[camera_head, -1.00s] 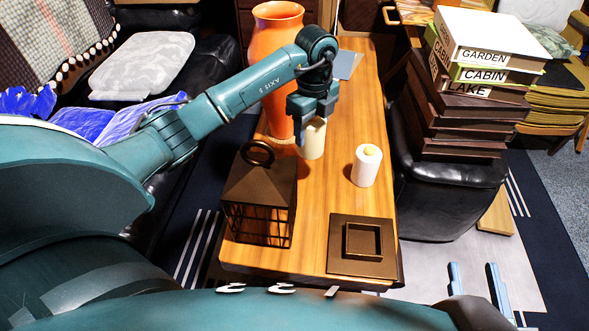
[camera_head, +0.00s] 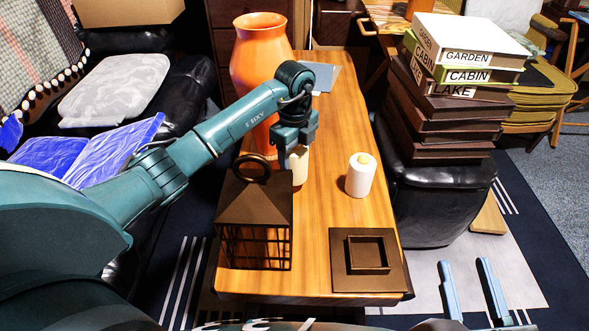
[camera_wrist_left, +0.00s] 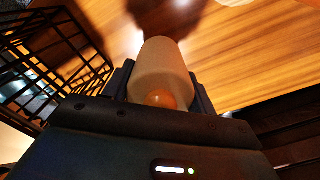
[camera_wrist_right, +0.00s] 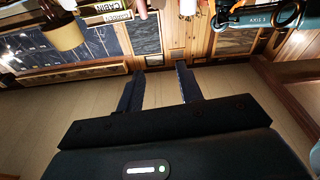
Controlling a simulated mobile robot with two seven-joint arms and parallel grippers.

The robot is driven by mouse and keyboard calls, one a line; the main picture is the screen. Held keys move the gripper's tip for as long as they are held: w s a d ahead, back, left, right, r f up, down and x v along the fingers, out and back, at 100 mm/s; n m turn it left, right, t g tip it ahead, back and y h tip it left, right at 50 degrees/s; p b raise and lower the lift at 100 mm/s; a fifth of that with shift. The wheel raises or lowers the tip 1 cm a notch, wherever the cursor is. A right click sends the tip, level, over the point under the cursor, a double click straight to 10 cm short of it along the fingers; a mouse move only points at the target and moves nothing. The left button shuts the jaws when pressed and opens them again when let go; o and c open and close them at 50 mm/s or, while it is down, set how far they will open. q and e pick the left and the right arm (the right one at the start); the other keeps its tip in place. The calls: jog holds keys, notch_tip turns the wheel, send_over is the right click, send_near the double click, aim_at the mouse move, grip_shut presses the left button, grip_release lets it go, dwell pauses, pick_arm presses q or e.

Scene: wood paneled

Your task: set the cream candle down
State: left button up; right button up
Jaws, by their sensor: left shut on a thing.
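My left gripper (camera_head: 294,146) is shut on the cream candle (camera_head: 299,168), over the table between the dark lantern and the white candle. The gripper hides its top in the head view. In the left wrist view the cream candle (camera_wrist_left: 162,65) sits between the fingers, its orange-tinted end toward the camera. I cannot tell whether its bottom touches the table. My right gripper (camera_head: 468,290) is open and empty, off the table's right side. Its two spread fingers also show in the right wrist view (camera_wrist_right: 160,82).
The dark lantern (camera_head: 256,220) stands left of the cream candle, the white candle (camera_head: 360,178) to the right. A square dark holder (camera_head: 345,275) lies at the front of the wooden table (camera_head: 318,215). An orange vase (camera_head: 262,65) stands behind. Bare wood lies between the candles.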

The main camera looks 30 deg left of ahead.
aim_at(295, 166)
pick_arm(q)
notch_tip(295, 166, down, 3)
jog(key=shift+f+b, duration=0.2)
jog(key=shift+b, duration=0.3)
pick_arm(e)
jog(key=shift+a, duration=0.15)
pick_arm(q)
jog(key=shift+f, duration=0.1)
jog(key=shift+f, duration=0.1)
jog(key=o, duration=1.2)
jog(key=shift+o, duration=0.2)
